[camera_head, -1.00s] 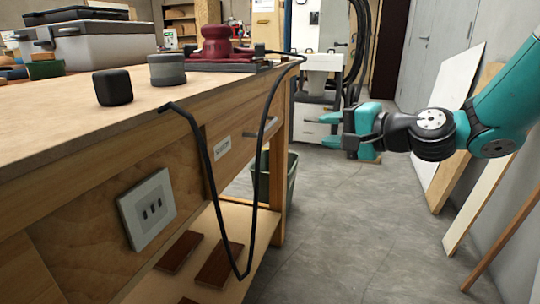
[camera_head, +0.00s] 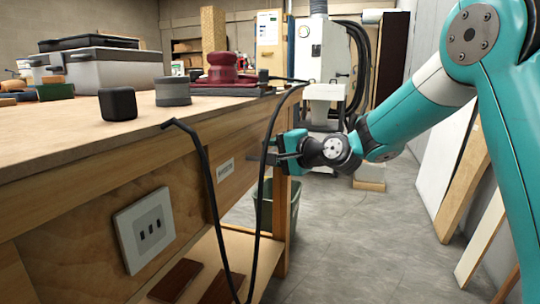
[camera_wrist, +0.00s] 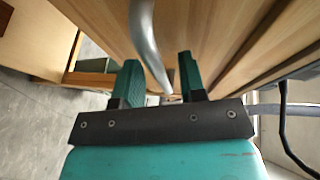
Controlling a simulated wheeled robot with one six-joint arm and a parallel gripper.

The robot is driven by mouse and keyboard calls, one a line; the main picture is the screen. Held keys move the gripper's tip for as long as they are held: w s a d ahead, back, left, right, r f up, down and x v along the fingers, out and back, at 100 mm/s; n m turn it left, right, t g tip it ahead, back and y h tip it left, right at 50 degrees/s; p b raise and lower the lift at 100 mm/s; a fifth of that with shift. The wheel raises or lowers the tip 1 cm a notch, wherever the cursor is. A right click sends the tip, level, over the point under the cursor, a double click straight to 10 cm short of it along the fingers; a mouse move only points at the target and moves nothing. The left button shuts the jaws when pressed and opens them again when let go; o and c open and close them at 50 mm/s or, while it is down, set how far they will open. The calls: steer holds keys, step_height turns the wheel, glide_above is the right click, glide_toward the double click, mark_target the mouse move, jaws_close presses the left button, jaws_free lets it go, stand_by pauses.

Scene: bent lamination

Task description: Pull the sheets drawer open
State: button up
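The sheets drawer is a wooden front (camera_head: 238,178) in the bench side, with a small white label (camera_head: 225,170) whose text is too small to read. It looks closed. My gripper (camera_head: 276,150) is at the drawer front, partly behind a black cable. In the wrist view my gripper (camera_wrist: 161,85) is open, with one green finger on each side of the curved metal handle (camera_wrist: 147,42). The handle runs between the fingers; I cannot tell whether either touches it. The wooden front also shows in the wrist view (camera_wrist: 215,30).
A black cable (camera_head: 214,205) hangs in a loop before the bench (camera_head: 60,205), close to my gripper. A bin (camera_head: 265,212) stands under the bench's far end. Boards (camera_head: 465,165) lean on the right wall. The floor between is clear.

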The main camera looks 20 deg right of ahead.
steer(key=shift+w+a, duration=0.2)
steer(key=shift+w, duration=0.15)
steer(key=shift+c, duration=0.3)
jaws_close()
